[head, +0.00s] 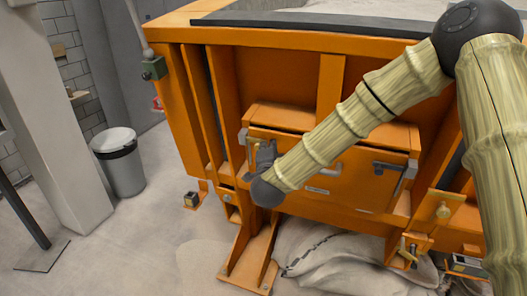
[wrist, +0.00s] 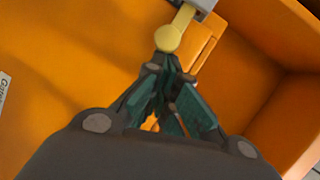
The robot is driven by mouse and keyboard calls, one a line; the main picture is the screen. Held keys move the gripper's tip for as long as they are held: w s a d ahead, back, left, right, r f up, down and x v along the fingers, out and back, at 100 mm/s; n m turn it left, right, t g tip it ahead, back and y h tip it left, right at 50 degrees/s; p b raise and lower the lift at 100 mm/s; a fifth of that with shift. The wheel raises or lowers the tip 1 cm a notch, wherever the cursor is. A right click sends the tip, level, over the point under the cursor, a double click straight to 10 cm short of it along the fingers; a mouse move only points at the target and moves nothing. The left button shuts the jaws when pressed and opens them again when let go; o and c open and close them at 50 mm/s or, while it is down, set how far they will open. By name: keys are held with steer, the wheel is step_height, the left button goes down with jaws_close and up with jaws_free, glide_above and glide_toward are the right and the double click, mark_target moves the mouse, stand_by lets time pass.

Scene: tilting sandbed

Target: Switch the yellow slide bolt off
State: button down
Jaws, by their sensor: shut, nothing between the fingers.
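The yellow slide bolt's round knob (wrist: 168,38) shows at the top of the wrist view. Its short yellow stem runs up into a grey block (wrist: 203,5). My gripper (wrist: 165,60) is shut and empty, with its green fingertips just below the knob in that view. Whether the tips touch the knob I cannot tell. In the head view my gripper (head: 258,148) is at the left end of an orange box (head: 325,183) on the sandbed's side. There a small yellow piece (head: 243,136) shows beside the fingers, and the rest of the bolt is hidden.
The box front has a pale bent handle (head: 330,169) and a dark bolt (head: 385,167) at right. A brass-yellow knob (head: 443,211) sits on a plate farther right. Sandbags (head: 335,255) lie below. A grey bin (head: 120,165) stands left, with open floor around it.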

steer(key=shift+w+a, duration=0.15)
steer(key=shift+a, duration=0.15)
steer(key=shift+d+r, duration=0.15)
steer(key=shift+d, duration=0.2)
steer(key=d, duration=0.1)
steer(key=s+d, duration=0.1)
steer(key=s+d+b, duration=0.1)
steer(key=shift+s+d+r, duration=0.1)
steer(key=shift+r, duration=0.2)
steer(key=s+b, duration=0.2)
steer(key=s, duration=0.7)
steer(key=shift+a+r, duration=0.3)
steer(key=shift+r, duration=0.15)
